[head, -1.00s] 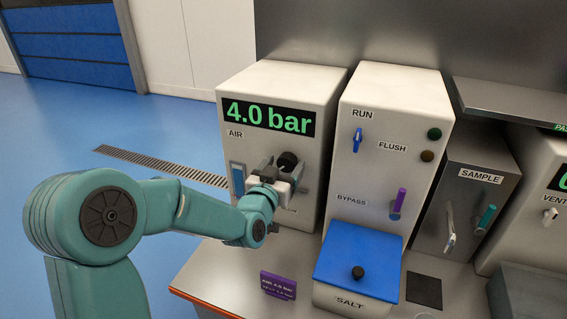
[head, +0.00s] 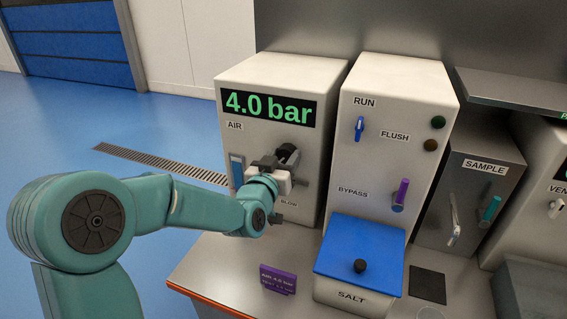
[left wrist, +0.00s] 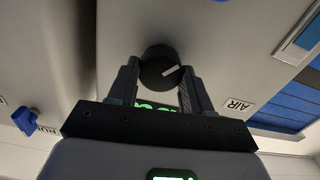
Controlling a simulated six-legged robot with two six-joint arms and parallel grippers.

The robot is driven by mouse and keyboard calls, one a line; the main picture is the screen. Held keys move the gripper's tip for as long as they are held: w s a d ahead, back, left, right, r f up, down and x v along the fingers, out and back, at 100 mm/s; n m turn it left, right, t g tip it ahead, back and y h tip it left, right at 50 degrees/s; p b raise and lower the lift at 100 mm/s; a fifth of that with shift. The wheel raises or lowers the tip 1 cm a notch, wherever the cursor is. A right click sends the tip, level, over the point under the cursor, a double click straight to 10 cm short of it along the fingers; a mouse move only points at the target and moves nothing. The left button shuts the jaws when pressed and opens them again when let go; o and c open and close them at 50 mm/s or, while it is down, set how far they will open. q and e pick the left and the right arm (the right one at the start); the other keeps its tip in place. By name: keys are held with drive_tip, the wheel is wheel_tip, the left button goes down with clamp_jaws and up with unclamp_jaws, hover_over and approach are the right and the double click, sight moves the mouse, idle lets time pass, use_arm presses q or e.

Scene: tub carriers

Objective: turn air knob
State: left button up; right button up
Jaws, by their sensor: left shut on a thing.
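The black air knob (head: 289,151) is on the front of the white AIR box (head: 330,125), below a display (head: 268,106) reading 4.0 bar in green. My left gripper (head: 280,164) is at the knob and partly covers it. In the left wrist view the knob (left wrist: 160,66), with a pale pointer line, sits between the fingertips of my left gripper (left wrist: 160,76), which is shut on it. My right gripper is in neither view.
A blue strip gauge (head: 237,170) is left of the gripper. The RUN/FLUSH box (head: 385,110) with a blue lever and purple BYPASS handle stands close on the right. A blue-lidded SALT bin (head: 350,245) and a purple card (head: 277,279) are in front.

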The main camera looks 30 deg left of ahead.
use_arm(q)
drive_tip(key=o, duration=1)
drive_tip(key=shift+w+f, duration=0.1)
drive_tip(key=shift+o, duration=0.2)
drive_tip(key=b+v, duration=0.7)
drive_tip(key=v, duration=0.9)
drive_tip(key=shift+s, duration=0.25)
